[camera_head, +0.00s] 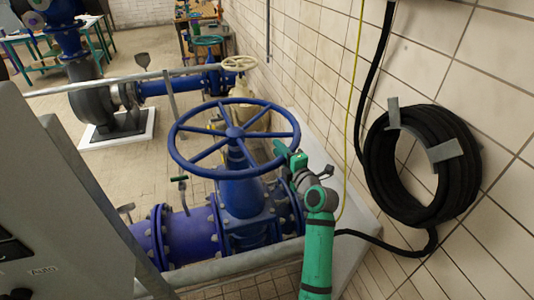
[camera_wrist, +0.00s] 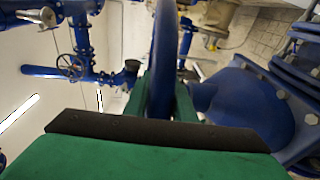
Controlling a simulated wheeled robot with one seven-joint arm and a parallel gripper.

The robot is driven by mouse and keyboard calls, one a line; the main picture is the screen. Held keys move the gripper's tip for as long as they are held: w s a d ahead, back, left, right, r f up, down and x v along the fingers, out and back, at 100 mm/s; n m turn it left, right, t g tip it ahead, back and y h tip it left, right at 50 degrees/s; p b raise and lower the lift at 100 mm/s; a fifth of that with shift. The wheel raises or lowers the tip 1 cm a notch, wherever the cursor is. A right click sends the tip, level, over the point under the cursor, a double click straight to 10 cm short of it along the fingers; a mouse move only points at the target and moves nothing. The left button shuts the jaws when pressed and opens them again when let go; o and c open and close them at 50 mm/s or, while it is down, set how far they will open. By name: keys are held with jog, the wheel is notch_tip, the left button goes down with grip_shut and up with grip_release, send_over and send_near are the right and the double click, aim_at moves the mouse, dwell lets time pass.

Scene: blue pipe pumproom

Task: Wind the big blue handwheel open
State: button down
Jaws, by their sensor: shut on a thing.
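The big blue handwheel (camera_head: 234,132) sits on top of the blue valve body (camera_head: 242,190) in the head view, with its rim and several spokes clear to see. My gripper (camera_head: 288,152) is at the right front part of the rim. In the wrist view the wheel's rim (camera_wrist: 163,60) runs between the two green fingers of my gripper (camera_wrist: 160,95), and they are shut on it. The valve body also shows at the right of the wrist view (camera_wrist: 240,105).
A coiled black hose (camera_head: 420,165) hangs on the tiled wall to the right of my arm. A grey railing (camera_head: 215,272) runs in front of the pipe. A grey cabinet (camera_head: 60,200) fills the left.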

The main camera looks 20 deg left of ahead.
jog(key=shift+w+d, duration=0.55)
jog(key=shift+w, duration=0.1)
jog(key=shift+g, duration=0.3)
jog(key=c, duration=1.5)
grip_release()
jog(key=shift+s+a, duration=0.1)
jog(key=shift+a, duration=0.15)
jog(key=v, duration=1.1)
jog(key=shift+f, duration=0.2)
